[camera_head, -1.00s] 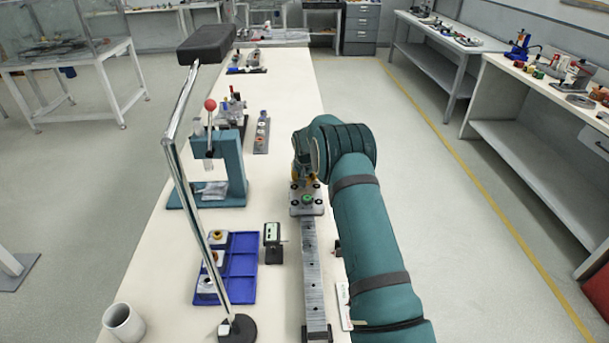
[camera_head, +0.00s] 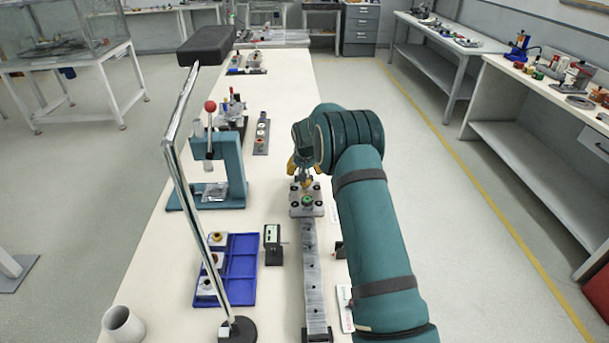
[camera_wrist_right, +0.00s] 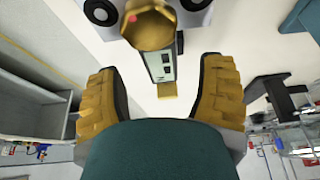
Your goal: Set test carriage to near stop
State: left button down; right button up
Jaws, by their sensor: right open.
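The test carriage (camera_head: 307,211) is a light grey plate with black round wheels and a green centre. It sits on the far part of the grey rail (camera_head: 311,275), which runs towards me to a dark end block (camera_head: 317,335). My right gripper (camera_head: 304,182) is just beyond the carriage, partly hidden by its own wrist. In the right wrist view its yellow-brown fingers (camera_wrist_right: 160,92) are wide apart and empty. A brass hexagonal knob (camera_wrist_right: 150,27) shows ahead of them, with part of the carriage plate at the top edge. My left gripper is not in view.
A teal press (camera_head: 231,165), a lamp with a chrome pole (camera_head: 187,180) and a white mug (camera_head: 122,324) stand further left.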

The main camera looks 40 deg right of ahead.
jog(key=v, duration=0.8)
